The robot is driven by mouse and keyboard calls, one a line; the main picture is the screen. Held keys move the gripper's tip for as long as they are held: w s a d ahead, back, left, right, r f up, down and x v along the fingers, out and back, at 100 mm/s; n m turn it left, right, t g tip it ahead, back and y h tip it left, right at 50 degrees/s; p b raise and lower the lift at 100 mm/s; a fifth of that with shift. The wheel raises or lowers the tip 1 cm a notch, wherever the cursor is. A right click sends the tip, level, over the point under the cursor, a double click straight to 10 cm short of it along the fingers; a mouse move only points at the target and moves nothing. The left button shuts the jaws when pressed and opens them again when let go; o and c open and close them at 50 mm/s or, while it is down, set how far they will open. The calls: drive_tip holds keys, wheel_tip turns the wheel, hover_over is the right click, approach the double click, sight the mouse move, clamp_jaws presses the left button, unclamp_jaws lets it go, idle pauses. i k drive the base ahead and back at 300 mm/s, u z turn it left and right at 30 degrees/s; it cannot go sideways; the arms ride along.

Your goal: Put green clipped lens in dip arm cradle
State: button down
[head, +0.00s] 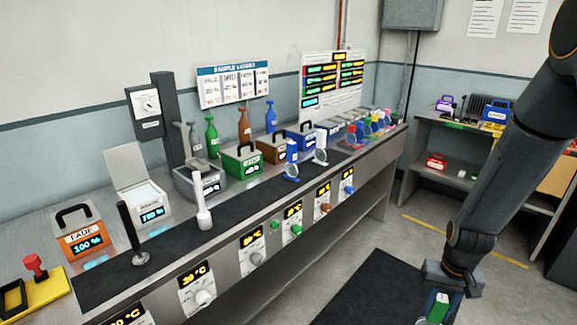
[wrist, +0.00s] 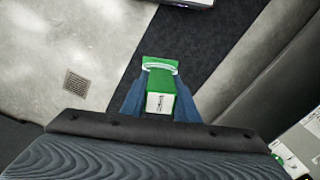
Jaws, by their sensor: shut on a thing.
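My gripper (head: 438,303) hangs low at the bottom right of the head view, out over the floor in front of the bench. It is shut on the green clipped lens (wrist: 160,104), a green block with a small white label and a pale curved rim at its far end. The lens sits between the two bluish fingers in the wrist view and also shows in the head view (head: 440,299). A dark post with a dial box (head: 148,104) stands at the back left of the bench. I cannot tell whether the dip arm cradle is on it.
The long bench (head: 232,243) carries several coloured lidded baths, bottles and handled lenses. An orange box (head: 81,238) and a black upright handle (head: 132,232) stand at its left. A dark mat (head: 385,287) lies on the floor. A shelf (head: 428,150) stands at the back right.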

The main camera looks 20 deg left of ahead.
sight(189, 146)
drive_tip(key=u, duration=1.25)
